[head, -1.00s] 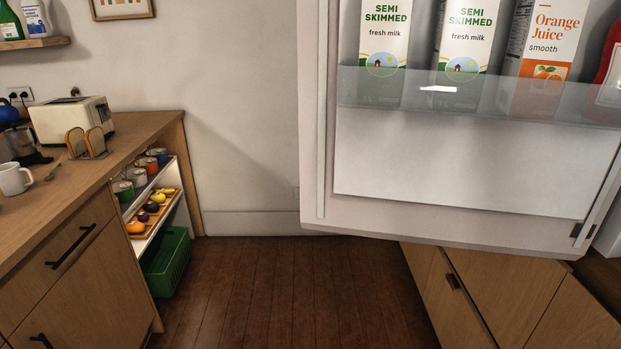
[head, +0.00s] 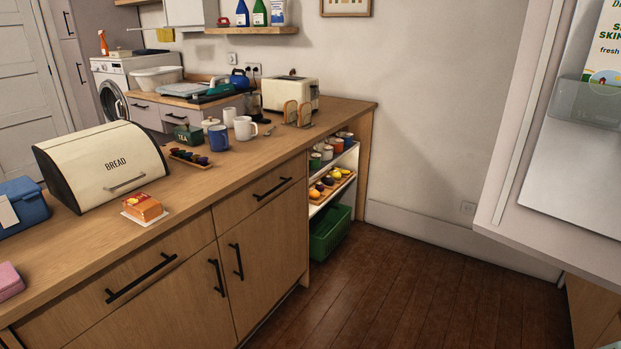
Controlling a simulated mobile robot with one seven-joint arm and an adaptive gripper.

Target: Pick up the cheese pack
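A small orange block-shaped pack (head: 143,207) lies on a flat white piece near the front edge of the wooden counter (head: 215,183), in front of the bread bin. It may be the cheese pack, but its label is too small to read. My gripper is not in view.
A cream bread bin (head: 105,163) stands behind the orange pack, with a blue box (head: 22,208) and a pink item (head: 8,281) to the left. Mugs, a tea tin (head: 188,134) and a toaster (head: 290,93) stand further back. The open fridge door (head: 545,190) fills the right; the floor (head: 430,295) between is clear.

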